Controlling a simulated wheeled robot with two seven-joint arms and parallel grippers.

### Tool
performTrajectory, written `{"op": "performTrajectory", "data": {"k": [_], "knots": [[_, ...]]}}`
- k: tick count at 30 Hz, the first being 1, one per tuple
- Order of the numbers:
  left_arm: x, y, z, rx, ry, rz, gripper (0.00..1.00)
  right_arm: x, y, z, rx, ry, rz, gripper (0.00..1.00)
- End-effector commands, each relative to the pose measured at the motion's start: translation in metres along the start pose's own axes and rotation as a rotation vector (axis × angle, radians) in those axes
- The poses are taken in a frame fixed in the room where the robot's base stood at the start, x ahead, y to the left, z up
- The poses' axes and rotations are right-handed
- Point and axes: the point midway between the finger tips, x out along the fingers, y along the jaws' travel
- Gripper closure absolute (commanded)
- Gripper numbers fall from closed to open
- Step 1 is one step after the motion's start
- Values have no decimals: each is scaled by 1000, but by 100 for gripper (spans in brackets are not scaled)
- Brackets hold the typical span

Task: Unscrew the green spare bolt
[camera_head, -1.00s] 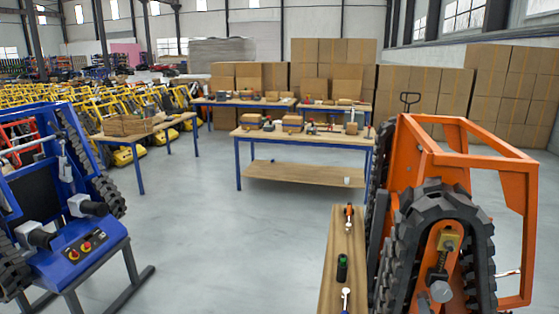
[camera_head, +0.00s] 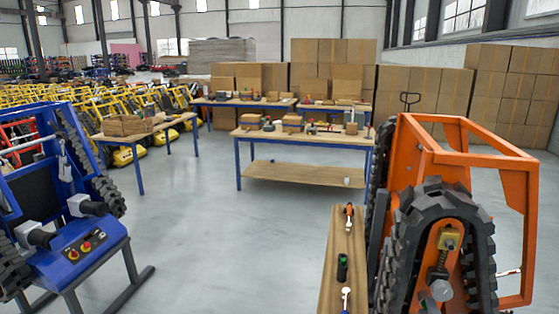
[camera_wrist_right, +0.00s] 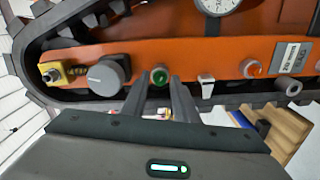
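The green spare bolt (camera_wrist_right: 159,76) sits in the orange side plate (camera_wrist_right: 215,62) of the tracked carrier in the right wrist view. My right gripper (camera_wrist_right: 159,82) is in front of it, one dark finger on each side of the bolt head. A narrow gap seems to show between the fingers and the bolt, so the gripper looks open; contact is not clear. The orange carrier (camera_head: 462,140) stands at the right in the head view, where the green bolt cannot be made out. My left gripper is not in view.
A narrow wooden bench (camera_head: 330,285) with tools and a green-topped black cylinder (camera_head: 342,266) stands left of the carrier. A blue carrier (camera_head: 50,215) is far left; the floor between is clear.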

Motion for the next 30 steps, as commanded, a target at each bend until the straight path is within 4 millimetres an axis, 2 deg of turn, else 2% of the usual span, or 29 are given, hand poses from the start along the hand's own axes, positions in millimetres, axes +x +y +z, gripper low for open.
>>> {"op": "performTrajectory", "data": {"k": [5, 12, 15, 19, 30], "knots": [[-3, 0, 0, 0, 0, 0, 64, 0, 1, 0, 150, -3, -1, 73], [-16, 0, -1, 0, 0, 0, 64, 0, 2, -1, 631, -3, 0, 73], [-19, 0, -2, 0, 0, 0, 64, 0, 2, -1, 779, -2, 0, 73], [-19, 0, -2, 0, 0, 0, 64, 0, 0, 0, 848, -1, 1, 73], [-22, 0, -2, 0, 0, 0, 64, 0, 1, 0, 845, 0, 0, 73]]}}
